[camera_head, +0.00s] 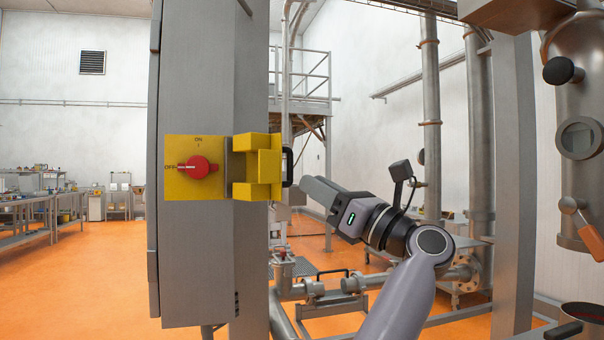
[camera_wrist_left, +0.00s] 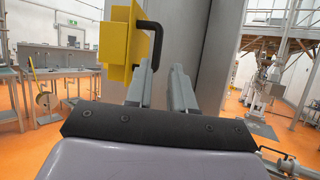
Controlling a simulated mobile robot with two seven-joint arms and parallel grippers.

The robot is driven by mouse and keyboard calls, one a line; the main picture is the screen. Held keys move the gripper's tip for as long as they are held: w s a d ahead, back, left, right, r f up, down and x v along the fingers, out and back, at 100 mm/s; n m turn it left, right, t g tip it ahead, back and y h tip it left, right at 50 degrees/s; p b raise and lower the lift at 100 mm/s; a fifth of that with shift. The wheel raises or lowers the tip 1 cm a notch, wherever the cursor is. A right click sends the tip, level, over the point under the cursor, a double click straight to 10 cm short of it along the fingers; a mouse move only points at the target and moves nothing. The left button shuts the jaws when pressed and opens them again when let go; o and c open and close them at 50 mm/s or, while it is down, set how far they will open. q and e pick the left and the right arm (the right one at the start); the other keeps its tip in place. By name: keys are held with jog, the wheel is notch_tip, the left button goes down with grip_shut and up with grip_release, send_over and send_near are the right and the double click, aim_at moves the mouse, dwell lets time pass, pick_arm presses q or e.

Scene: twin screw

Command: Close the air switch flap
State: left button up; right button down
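The yellow air switch flap (camera_head: 262,166) stands open, sticking out to the right of the yellow switch panel (camera_head: 180,187) on the grey cabinet. A red rotary knob (camera_head: 199,167) on the panel has its pale mark toward OFF. The flap's black handle (camera_head: 288,166) is on its right side. In the left wrist view the flap (camera_wrist_left: 117,42) and handle (camera_wrist_left: 157,42) are ahead of the fingertips. My left gripper (camera_head: 305,188) is just right of and slightly below the handle; its fingers (camera_wrist_left: 162,68) are apart and nothing shows between them. My right gripper is out of view.
The tall grey cabinet (camera_head: 195,265) stands left of my left arm. Pipes and valves (camera_head: 320,288) lie low behind the arm. A large vessel (camera_head: 580,140) and a grey post (camera_head: 512,190) stand at right. Workbenches (camera_head: 25,215) are far left.

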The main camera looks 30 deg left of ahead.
aim_at(290, 176)
pick_arm(q)
jog(key=shift+n+h, duration=0.4)
jog(key=x, duration=0.4)
jog(key=r+p+x, duration=0.1)
jog(key=x, duration=0.2)
jog(key=shift+s+d, duration=0.1)
jog(key=shift+s, duration=0.15)
grip_shut()
